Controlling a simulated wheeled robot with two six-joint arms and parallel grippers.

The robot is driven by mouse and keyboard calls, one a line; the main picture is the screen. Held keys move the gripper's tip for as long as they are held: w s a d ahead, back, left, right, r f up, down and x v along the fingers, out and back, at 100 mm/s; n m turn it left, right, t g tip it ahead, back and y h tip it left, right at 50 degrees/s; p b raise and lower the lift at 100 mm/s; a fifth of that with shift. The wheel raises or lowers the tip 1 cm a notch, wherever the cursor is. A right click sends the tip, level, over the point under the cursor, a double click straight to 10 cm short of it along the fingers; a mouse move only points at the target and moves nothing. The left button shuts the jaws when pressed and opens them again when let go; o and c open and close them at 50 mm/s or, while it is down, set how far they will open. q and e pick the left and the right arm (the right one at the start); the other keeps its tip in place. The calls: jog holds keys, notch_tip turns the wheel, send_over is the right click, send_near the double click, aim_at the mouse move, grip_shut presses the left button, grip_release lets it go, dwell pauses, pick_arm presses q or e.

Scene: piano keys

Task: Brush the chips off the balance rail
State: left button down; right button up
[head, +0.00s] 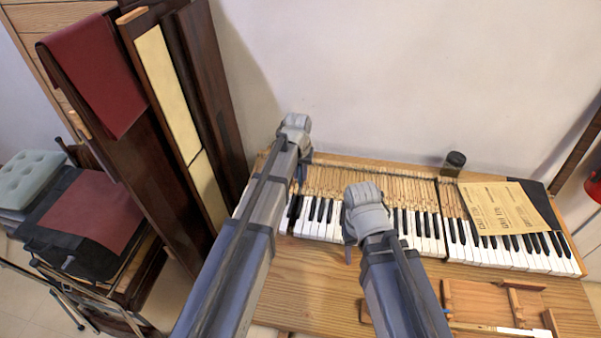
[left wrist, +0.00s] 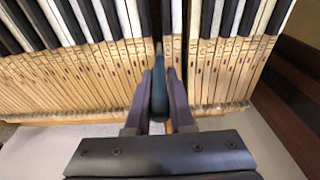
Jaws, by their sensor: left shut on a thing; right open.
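My left gripper (left wrist: 160,85) is shut on a dark teal, rounded handle (left wrist: 158,100), which looks like a brush. It points down into a narrow gap between the wooden key sticks (left wrist: 100,70). The handle's far end, the balance rail and any chips are hidden or too small to make out. In the head view my left gripper (head: 302,170) is over the left end of the keyboard (head: 425,228), and the handle cannot be made out there. My right gripper (head: 348,252) is open and empty, near the front of the keyboard's left half.
A dark jar (head: 454,162) stands behind the keys. Brown paper sheets (head: 500,207) lie over the right keys. A wooden tray (head: 495,303) is on the bench front (head: 310,285). Tall dark panels (head: 165,120) lean at the left.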

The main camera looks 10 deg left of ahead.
pick_arm(q)
jog(key=shift+w, duration=0.55)
jog(key=shift+s, duration=0.1)
jog(key=shift+s, duration=0.45)
jog(key=shift+w, duration=0.5)
jog(key=shift+s, duration=0.5)
